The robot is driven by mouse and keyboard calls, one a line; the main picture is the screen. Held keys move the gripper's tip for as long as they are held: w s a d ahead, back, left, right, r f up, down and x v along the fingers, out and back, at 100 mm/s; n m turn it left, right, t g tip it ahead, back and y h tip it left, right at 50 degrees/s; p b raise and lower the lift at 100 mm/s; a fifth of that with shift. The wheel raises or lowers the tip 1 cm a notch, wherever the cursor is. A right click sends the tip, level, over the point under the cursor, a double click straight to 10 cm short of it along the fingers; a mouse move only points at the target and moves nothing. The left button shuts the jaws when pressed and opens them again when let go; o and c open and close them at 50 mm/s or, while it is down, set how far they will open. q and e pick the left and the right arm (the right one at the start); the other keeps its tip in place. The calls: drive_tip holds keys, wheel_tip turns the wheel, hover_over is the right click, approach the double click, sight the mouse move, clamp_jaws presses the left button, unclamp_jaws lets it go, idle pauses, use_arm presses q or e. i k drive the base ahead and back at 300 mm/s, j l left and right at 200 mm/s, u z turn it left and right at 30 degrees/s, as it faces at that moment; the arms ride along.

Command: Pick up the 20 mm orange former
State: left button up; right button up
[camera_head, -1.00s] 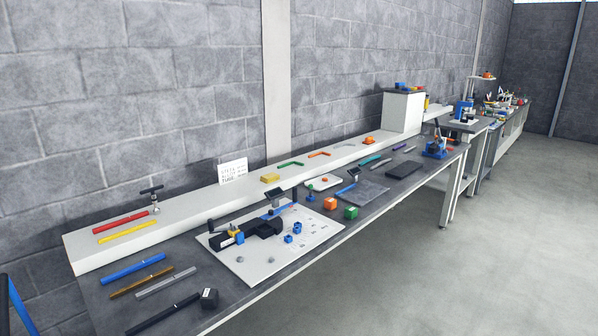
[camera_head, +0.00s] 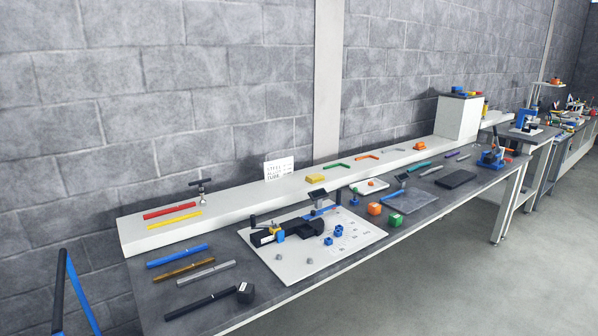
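Another orange piece (camera_head: 418,146) lies on the raised white shelf near the upright box. I cannot tell from any label which is the 20 mm former. Neither of my grippers is in view.
A white board (camera_head: 290,272) carries a black and blue bending tool (camera_head: 288,233). Several coloured bars, including a blue one (camera_head: 177,256), lie at the bench's left. A grey plate (camera_head: 410,201) lies right of the blocks. A blue frame (camera_head: 82,293) stands at lower left. Floor in front is clear.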

sight(374, 208)
drive_tip(key=i+l+z, duration=0.1)
drive_tip(key=i+l, duration=0.2)
drive_tip(key=i, duration=0.15)
drive_tip(key=i+l, duration=0.25)
drive_tip(key=i, duration=0.2)
drive_tip(key=i+l+z, duration=0.15)
drive_tip(key=i, duration=0.3)
drive_tip(key=i+l, duration=0.25)
drive_tip(key=i, duration=0.2)
drive_tip(key=i+l+z, duration=0.15)
drive_tip(key=i, duration=0.35)
